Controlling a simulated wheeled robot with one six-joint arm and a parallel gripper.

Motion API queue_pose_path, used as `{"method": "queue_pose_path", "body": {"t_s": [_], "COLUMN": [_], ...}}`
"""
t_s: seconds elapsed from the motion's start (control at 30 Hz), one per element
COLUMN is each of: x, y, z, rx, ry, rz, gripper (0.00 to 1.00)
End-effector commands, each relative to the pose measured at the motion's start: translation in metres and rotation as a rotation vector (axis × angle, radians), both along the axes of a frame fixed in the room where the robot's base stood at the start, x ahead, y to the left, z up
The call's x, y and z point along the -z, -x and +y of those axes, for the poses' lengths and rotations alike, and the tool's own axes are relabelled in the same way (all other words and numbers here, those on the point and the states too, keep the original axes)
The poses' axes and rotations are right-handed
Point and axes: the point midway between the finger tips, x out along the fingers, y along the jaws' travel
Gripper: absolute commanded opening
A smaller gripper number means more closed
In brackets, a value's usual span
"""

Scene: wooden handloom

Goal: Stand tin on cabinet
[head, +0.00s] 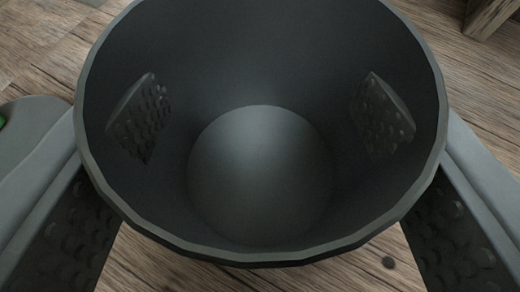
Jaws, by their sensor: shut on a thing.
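The tin (258,180) is a dark grey, round, open-topped vessel that fills most of the head view. I look down into its empty inside and see its paler round bottom. My gripper (260,125) is shut on the tin, with one finger at its left and one at its right. The dimpled finger pads show partly through or inside the tin's walls. The cabinet cannot be made out in this view.
Wooden planks (330,275) lie below and around the tin. A wooden piece (490,15) stands at the top right corner.

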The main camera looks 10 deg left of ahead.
Motion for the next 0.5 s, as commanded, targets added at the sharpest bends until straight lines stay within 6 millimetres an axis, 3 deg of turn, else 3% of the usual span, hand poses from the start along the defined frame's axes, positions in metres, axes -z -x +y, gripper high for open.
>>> {"method": "queue_pose_path", "body": {"t_s": [0.47,0.5], "x": [0.0083,0.0079], "y": [0.0000,0.0000], "z": [0.0000,0.0000], "rx": [0.000,0.000], "ry": [0.000,0.000], "rz": [-0.001,-0.002], "gripper": [0.36,0.67]}}
